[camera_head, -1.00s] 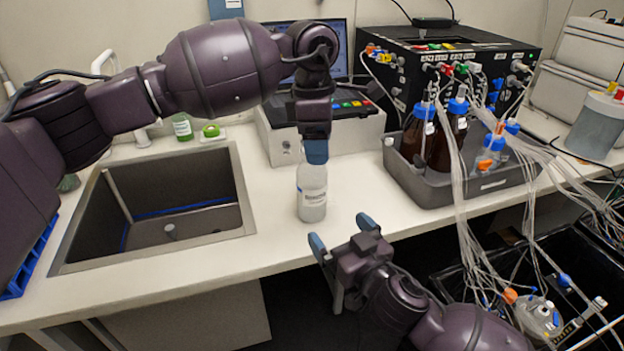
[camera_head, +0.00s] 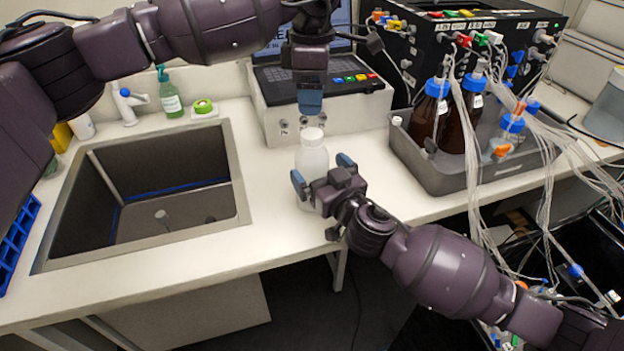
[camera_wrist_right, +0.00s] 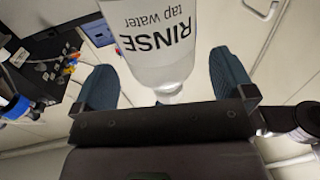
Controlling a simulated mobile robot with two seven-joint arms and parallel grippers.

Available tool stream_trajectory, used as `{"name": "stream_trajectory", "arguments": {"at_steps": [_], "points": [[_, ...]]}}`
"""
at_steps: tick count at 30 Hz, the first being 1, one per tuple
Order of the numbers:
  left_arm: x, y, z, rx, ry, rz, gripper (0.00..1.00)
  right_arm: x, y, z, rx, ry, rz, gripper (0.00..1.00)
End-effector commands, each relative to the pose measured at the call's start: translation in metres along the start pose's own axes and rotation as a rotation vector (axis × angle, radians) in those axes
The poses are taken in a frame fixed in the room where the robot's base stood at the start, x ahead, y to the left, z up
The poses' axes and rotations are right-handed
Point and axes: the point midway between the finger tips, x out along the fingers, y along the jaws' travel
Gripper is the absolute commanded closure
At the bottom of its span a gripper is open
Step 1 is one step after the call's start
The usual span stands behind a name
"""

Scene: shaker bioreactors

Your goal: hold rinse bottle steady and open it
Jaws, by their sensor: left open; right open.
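The rinse bottle (camera_head: 312,156) is translucent white with a white cap (camera_head: 312,136) and stands upright on the counter near its front edge. In the right wrist view the bottle (camera_wrist_right: 160,40) appears upside down, its label reading "RINSE tap water". My right gripper (camera_head: 322,170) is open, its blue fingers on either side of the bottle. Gaps show between fingers and bottle in the wrist view. My left gripper (camera_head: 308,100) is open and points down above the cap, apart from it. Its fingers overlap in the head view. The bottle's lower part is partly hidden by my right gripper.
A sink (camera_head: 150,195) lies to the left. A control unit with a keypad (camera_head: 325,105) stands behind the bottle. A grey tray (camera_head: 470,178) with brown bottles and tubing stands to the right. Clear counter lies between sink and bottle.

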Motion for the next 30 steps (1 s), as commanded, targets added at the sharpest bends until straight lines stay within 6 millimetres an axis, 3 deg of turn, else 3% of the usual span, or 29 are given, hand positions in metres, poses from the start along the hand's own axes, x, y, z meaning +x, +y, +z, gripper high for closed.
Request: {"name": "stream_trajectory", "arguments": {"at_steps": [9,21,30], "points": [[0.000,0.000,0.000,0.000,-0.001,0.000,0.35,0.035,0.000,-0.001,-0.002,0.001,-0.001,0.00],[0.000,0.000,0.000,0.000,-0.001,0.000,0.35,0.040,0.000,0.000,0.000,0.000,-0.001,0.00],[0.000,0.000,0.000,0.000,-0.001,0.000,0.35,0.040,0.000,0.000,0.000,0.000,-0.001,0.44]]}}
